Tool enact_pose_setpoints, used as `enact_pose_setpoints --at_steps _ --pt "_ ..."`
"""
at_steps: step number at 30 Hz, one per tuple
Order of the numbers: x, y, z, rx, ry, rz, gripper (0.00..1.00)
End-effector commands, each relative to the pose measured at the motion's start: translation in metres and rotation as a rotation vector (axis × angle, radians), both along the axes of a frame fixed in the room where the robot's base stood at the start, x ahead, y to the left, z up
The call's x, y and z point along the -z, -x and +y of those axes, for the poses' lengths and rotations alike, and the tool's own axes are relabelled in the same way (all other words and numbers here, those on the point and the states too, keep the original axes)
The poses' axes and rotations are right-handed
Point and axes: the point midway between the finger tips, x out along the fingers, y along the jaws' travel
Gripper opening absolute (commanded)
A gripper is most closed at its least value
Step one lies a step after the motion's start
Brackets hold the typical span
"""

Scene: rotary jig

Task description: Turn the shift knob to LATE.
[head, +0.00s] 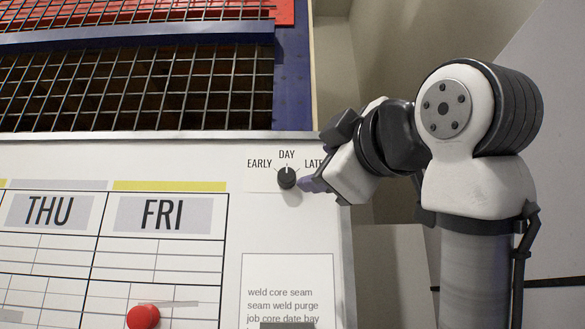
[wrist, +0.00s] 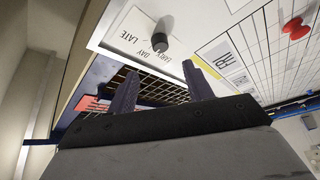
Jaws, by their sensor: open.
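The shift knob (head: 286,179) is a small dark round knob on a white board, with EARLY, DAY and LATE printed around it. Its white pointer mark points up at DAY. LATE (head: 313,163) is at the knob's upper right, its end partly hidden by my gripper. My gripper (head: 304,185) is just right of the knob in the head view. In the wrist view the knob (wrist: 160,43) stands beyond the two spread fingers of my gripper (wrist: 159,70), with nothing between them. Whether a finger touches the knob cannot be told.
The white board (head: 210,160) carries a calendar grid with THU and FRI columns. A red round piece (head: 143,317) sits below FRI, and a printed text sheet (head: 287,285) is below the knob. A wire grid (head: 140,85) is above the board.

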Motion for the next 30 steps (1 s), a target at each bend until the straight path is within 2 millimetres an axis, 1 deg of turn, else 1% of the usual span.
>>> enact_pose_setpoints --at_steps 1,6,9,13,19,27,28,30 --pt "-0.006 -0.011 0.005 -0.002 0.000 0.004 0.51" --pt "-0.014 -0.045 0.020 -0.002 0.000 0.004 0.51" --pt "-0.018 -0.062 0.027 -0.002 -0.001 0.003 0.51" --pt "-0.021 -0.079 0.034 -0.001 -0.001 0.004 0.51" --pt "-0.022 -0.091 0.040 0.000 -0.001 0.000 0.51" --pt "-0.022 -0.093 0.041 0.000 -0.001 0.000 0.51" --pt "-0.022 -0.093 0.041 0.000 -0.001 0.000 0.50" --pt "-0.022 -0.093 0.041 0.000 -0.001 0.000 0.41"
